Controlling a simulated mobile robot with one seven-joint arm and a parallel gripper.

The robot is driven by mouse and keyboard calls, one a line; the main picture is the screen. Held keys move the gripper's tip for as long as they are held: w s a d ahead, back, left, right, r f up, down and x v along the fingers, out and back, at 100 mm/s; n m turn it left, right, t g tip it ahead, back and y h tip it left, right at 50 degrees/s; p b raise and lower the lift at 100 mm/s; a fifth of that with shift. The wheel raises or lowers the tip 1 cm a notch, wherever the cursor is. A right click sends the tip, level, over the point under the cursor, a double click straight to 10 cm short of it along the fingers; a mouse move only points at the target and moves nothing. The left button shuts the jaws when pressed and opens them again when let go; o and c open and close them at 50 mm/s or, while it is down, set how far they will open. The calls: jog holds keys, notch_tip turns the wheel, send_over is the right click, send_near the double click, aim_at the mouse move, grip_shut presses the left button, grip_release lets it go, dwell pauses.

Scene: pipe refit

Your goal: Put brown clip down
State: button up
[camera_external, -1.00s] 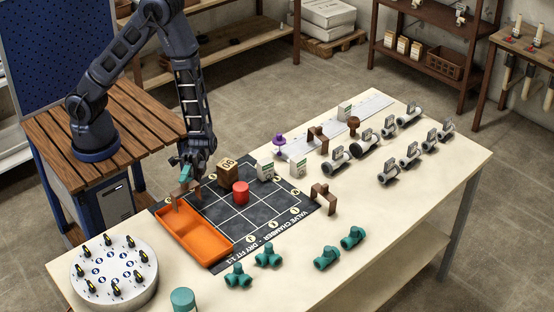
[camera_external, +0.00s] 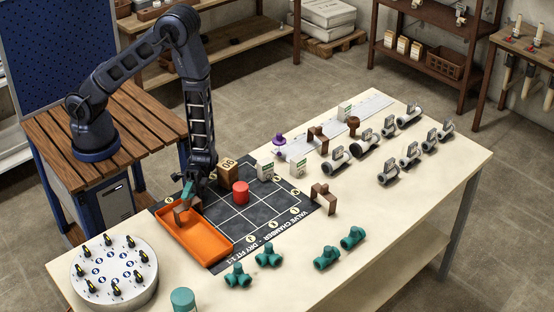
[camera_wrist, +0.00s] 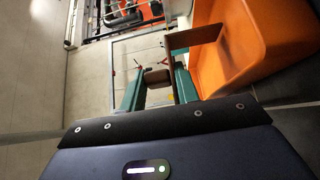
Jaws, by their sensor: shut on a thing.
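A brown U-shaped clip (camera_external: 183,214) is held by my gripper (camera_external: 187,191), which is shut on it. The clip hangs at the far left end of the orange tray (camera_external: 215,244), with its legs down. I cannot tell whether it touches the tray floor. In the wrist view the clip (camera_wrist: 196,37) shows between and beyond the teal fingers of my gripper (camera_wrist: 159,84), beside the orange tray wall (camera_wrist: 241,50). The fingers hide part of the clip.
A brown block (camera_external: 228,172), a red cylinder (camera_external: 240,192) and white boxes stand on the dark grid mat (camera_external: 265,215) right of the tray. A second brown clip (camera_external: 323,196) stands at the mat's right edge. A round white carousel (camera_external: 115,274) is front left.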

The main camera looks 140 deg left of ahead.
jog(key=shift+f, duration=0.1)
jog(key=o, duration=1)
jog(key=shift+c, duration=0.2)
jog(key=shift+s+a, duration=0.15)
jog(key=shift+a, duration=0.15)
jog(key=v, duration=1.1)
jog(key=shift+s+a, duration=0.1)
jog(key=shift+s, duration=0.1)
